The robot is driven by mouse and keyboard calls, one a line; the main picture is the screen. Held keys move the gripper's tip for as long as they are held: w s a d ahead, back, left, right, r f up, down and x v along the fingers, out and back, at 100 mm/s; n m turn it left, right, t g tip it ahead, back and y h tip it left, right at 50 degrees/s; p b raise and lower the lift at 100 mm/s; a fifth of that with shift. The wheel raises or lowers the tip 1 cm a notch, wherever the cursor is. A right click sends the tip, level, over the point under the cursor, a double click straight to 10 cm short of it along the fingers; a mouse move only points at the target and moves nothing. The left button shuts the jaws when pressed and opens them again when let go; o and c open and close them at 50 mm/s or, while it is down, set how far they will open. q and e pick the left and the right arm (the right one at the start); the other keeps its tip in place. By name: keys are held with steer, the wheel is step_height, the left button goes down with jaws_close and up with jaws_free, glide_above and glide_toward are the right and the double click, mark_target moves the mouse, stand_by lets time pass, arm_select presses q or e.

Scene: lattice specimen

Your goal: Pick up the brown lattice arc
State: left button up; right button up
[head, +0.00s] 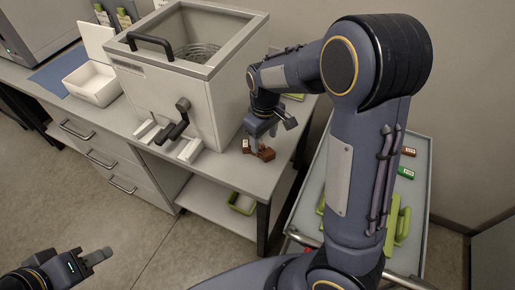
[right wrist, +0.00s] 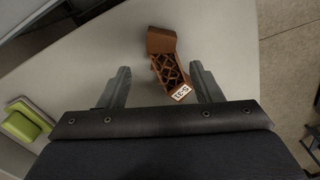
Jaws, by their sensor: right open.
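The brown lattice arc (head: 266,153) lies on the grey bench top, near its right front edge, in the head view. In the right wrist view the arc (right wrist: 169,72) shows a lattice middle, a solid brown end block and a white label at its near end. My right gripper (right wrist: 163,78) is open, with one finger on each side of the arc's near part; I cannot tell whether either touches. In the head view my right gripper (head: 262,135) is right above the arc and partly hides it. My left gripper (head: 98,258) is at the lower left, away from the bench; its jaw opening is unclear.
A large grey box with a handle (head: 185,70) stands on the bench left of my right gripper. A white open tray (head: 92,83) is further left. A trolley (head: 410,215) with green and brown pieces stands at right. A green-rimmed tray (head: 243,203) sits on the lower shelf.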

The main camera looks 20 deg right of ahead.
mark_target(263, 149)
steer(key=shift+s+f, duration=0.2)
steer(key=shift+f, duration=1.7)
steer(key=shift+a, duration=0.1)
steer(key=c, duration=1.1)
steer(key=shift+r, duration=0.1)
